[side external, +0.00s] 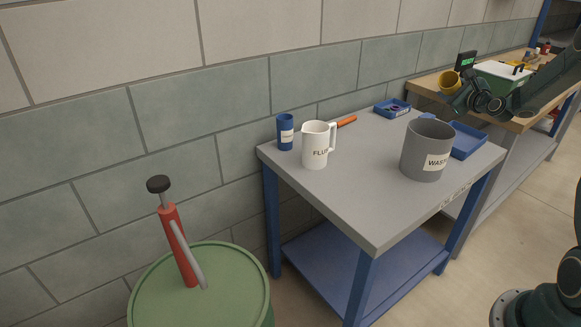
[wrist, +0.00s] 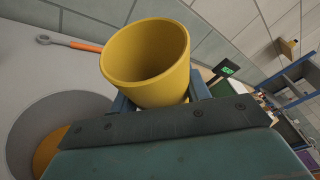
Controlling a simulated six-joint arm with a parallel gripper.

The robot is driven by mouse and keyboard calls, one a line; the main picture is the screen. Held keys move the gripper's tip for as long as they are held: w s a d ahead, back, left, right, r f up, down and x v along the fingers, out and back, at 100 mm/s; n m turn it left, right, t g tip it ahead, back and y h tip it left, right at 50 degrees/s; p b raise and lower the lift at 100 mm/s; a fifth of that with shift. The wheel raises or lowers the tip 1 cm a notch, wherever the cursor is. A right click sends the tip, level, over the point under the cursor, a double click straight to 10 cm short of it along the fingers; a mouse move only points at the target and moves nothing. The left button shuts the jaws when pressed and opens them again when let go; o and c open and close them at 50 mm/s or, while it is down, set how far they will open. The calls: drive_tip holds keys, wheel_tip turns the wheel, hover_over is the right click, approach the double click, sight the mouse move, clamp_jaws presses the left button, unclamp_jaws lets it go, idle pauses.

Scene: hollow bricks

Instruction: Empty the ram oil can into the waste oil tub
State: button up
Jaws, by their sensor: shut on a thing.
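A yellow can (side external: 448,82), open at one end, is in my gripper (side external: 460,91), held in the air to the upper right of the waste tub in the side view. It lies tilted. In the wrist view the yellow can (wrist: 148,62) sits between the blue fingers of my gripper (wrist: 160,96), and its visible inside looks empty. No label shows on it, so I cannot confirm it is the ram oil can. The grey waste oil tub (side external: 421,150) stands upright on the grey table. In the wrist view the tub (wrist: 58,108) is lower left, with orange-yellow inside, partly hidden by my gripper.
On the table (side external: 350,205) stand a white jug (side external: 313,150), a blue canister (side external: 285,134) and an orange-handled tool (side external: 346,121). Blue trays (side external: 468,142) lie behind and right of the tub. A green drum (side external: 200,285) with a red pump stands front left.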

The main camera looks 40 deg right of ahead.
drive_tip(key=shift+d+f+n+h, duration=0.1)
drive_tip(key=shift+f+n+h, duration=0.15)
drive_tip(key=shift+n, duration=0.35)
idle(0.6)
drive_tip(key=shift+f+n+t, duration=0.2)
drive_tip(key=shift+n+t, duration=0.2)
drive_tip(key=shift+n, duration=0.2)
drive_tip(key=shift+f, duration=0.1)
idle(0.4)
drive_tip(key=shift+f+n+t+h, duration=0.2)
drive_tip(key=shift+n+t+h, duration=0.1)
drive_tip(key=shift+n, duration=0.3)
idle(0.4)
drive_tip(key=shift+f+n+t, duration=0.3)
drive_tip(key=shift+f+n, duration=0.05)
drive_tip(key=shift+n, duration=0.25)
